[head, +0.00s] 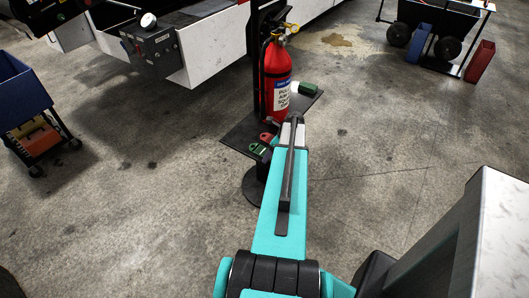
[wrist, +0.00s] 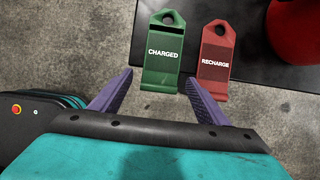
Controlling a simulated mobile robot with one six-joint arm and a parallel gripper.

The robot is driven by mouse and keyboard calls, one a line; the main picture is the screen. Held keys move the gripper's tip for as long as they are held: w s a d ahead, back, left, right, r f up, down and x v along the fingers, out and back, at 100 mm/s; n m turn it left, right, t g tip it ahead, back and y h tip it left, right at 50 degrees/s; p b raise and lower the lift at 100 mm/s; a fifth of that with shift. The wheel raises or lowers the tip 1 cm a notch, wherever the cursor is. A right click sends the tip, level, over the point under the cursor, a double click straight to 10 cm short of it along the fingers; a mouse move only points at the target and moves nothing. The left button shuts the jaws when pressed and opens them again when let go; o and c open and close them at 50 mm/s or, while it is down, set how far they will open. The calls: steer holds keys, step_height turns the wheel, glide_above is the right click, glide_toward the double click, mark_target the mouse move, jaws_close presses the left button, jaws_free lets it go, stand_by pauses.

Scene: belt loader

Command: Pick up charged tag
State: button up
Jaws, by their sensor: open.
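In the wrist view a green tag marked CHARGED (wrist: 164,55) lies on a dark shelf, its lower end sticking out past the shelf edge. My gripper (wrist: 159,80) is open, its two purple fingers on either side of the tag's lower end. The right finger is close to the gap between the green tag and the red tag. In the head view the green tag (head: 257,149) lies at the shelf's front left corner. My arm hides my gripper there.
A red RECHARGE tag (wrist: 214,60) lies just right of the green one. A red fire extinguisher (head: 275,88) stands on the dark shelf (head: 240,132) behind the tags. A green and white item (head: 304,88) sits at the shelf's far right. Open floor surrounds the stand.

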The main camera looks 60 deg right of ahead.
stand_by(0.4)
steer(key=c, duration=1.2)
steer(key=shift+r, duration=0.2)
steer(key=shift+r+b, duration=0.4)
steer(key=shift+r, duration=0.45)
steer(key=shift+s+a+r+b, duration=0.3)
steer(key=shift+s+r, duration=0.1)
steer(key=shift+r, duration=0.3)
steer(key=s+a+b, duration=0.1)
steer(key=s+a, duration=0.1)
steer(key=s, duration=0.2)
steer(key=s+a+r, duration=0.1)
steer(key=s+a, duration=0.2)
steer(key=s, duration=0.1)
steer(key=s+a+b, duration=0.1)
steer(key=s+a, duration=0.1)
steer(key=s, duration=0.3)
steer(key=shift+a+r+b, duration=0.25)
steer(key=shift+b, duration=0.1)
